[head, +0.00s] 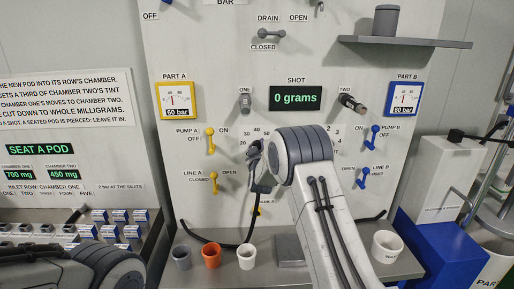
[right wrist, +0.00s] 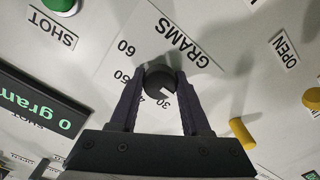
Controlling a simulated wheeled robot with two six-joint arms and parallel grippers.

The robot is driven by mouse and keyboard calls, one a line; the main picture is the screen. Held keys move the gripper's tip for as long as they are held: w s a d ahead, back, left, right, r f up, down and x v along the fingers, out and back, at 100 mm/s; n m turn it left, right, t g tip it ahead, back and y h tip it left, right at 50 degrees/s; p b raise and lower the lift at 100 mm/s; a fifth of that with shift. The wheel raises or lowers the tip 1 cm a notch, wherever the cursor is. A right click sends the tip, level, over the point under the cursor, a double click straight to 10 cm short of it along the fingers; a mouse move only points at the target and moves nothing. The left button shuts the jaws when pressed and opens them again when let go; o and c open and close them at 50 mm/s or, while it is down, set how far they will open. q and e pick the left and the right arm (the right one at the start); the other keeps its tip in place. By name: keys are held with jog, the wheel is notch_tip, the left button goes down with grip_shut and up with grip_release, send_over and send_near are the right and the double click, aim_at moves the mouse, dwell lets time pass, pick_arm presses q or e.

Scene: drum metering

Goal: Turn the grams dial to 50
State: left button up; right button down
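The grams dial is a dark round knob (head: 255,146) on the upright panel, mostly covered by my right gripper in the head view. In the right wrist view the knob (right wrist: 160,78) sits between the two fingers of my right gripper (right wrist: 160,88), which appear to press on its sides. A pale notch on the knob faces down and right in that view, towards the printed 30. The printed 60 and 50 (right wrist: 122,75) show to the left of the knob; 40 is partly hidden. My left gripper is out of view; only part of that arm shows at lower left.
The shot display (head: 296,98) reads 0 grams. Yellow levers (head: 213,181) stand left of the dial and blue levers (head: 364,180) right of it. Several cups, including an orange one (head: 211,257), stand on the ledge below. A black cable hangs under the dial.

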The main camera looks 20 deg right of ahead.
jog(key=shift+f+m+b, duration=0.15)
jog(key=shift+m+b, duration=0.25)
jog(key=shift+b, duration=0.5)
jog(key=m+b, duration=0.6)
jog(key=b, duration=0.3)
jog(key=shift+f+m+b, duration=0.15)
jog(key=shift+m+b, duration=0.15)
jog(key=shift+m, duration=0.1)
jog(key=m+b, duration=0.9)
jog(key=m, duration=0.1)
jog(key=shift+b, duration=0.3)
jog(key=m+b, duration=0.2)
jog(key=m, duration=0.1)
jog(key=shift+r+m, duration=0.2)
jog(key=shift+m, duration=0.1)
jog(key=m+b, duration=0.1)
jog(key=m, duration=0.2)
jog(key=shift+b, duration=0.4)
jog(key=shift+m+b, duration=0.4)
jog(key=shift+m, duration=0.9)
